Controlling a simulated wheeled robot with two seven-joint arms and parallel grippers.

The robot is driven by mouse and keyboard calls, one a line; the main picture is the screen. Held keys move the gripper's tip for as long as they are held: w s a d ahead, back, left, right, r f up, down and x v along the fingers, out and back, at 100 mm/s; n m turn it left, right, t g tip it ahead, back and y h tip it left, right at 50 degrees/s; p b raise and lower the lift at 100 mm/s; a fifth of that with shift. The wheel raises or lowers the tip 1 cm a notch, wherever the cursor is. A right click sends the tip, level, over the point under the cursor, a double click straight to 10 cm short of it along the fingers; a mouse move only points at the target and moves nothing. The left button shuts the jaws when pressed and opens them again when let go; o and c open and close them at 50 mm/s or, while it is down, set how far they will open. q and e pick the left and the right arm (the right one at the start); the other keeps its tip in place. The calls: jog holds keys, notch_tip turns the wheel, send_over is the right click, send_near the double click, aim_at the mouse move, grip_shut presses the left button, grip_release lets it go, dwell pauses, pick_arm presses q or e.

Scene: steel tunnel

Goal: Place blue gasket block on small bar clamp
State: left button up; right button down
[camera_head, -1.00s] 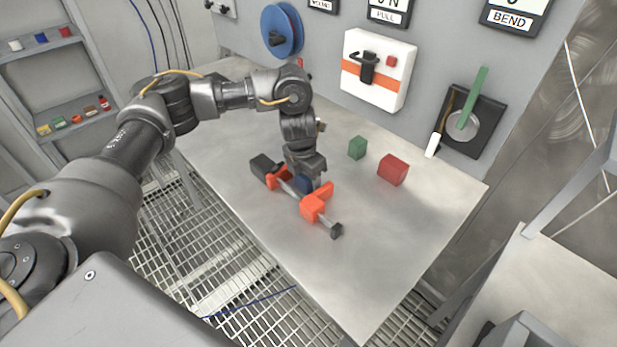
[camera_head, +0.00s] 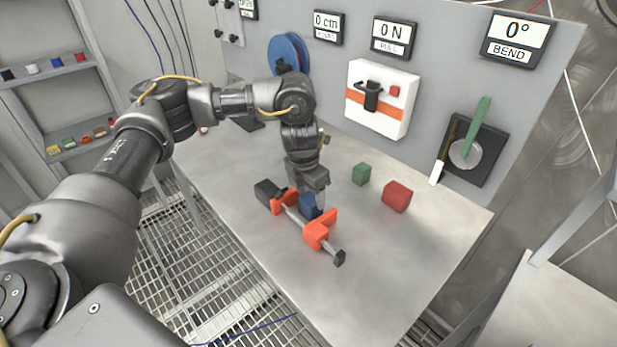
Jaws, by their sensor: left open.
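The small bar clamp (camera_head: 318,232) lies on the steel table, with orange jaws, a grey bar and dark ends. The blue gasket block (camera_head: 310,206) is at the clamp, between its two orange jaws. From this angle I cannot tell whether it rests on the bar or just behind it. My left gripper (camera_head: 309,190) points down right above the blue block. It is open; its fingers are small here and partly hide the block's top. My right gripper is not in view.
A green block (camera_head: 361,174) and a red block (camera_head: 397,196) stand on the table (camera_head: 400,250) right of the clamp. The back panel holds a blue reel (camera_head: 288,52), a white box with a handle (camera_head: 381,99) and a green lever (camera_head: 475,126). The front right tabletop is clear.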

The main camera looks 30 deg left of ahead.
aim_at(307, 201)
pick_arm(q)
jog(key=r, duration=0.5)
jog(key=s+r, duration=0.1)
jog(key=r, duration=0.1)
jog(key=shift+s+a+r, duration=0.1)
jog(key=shift+a+r, duration=0.05)
jog(key=shift+r, duration=0.05)
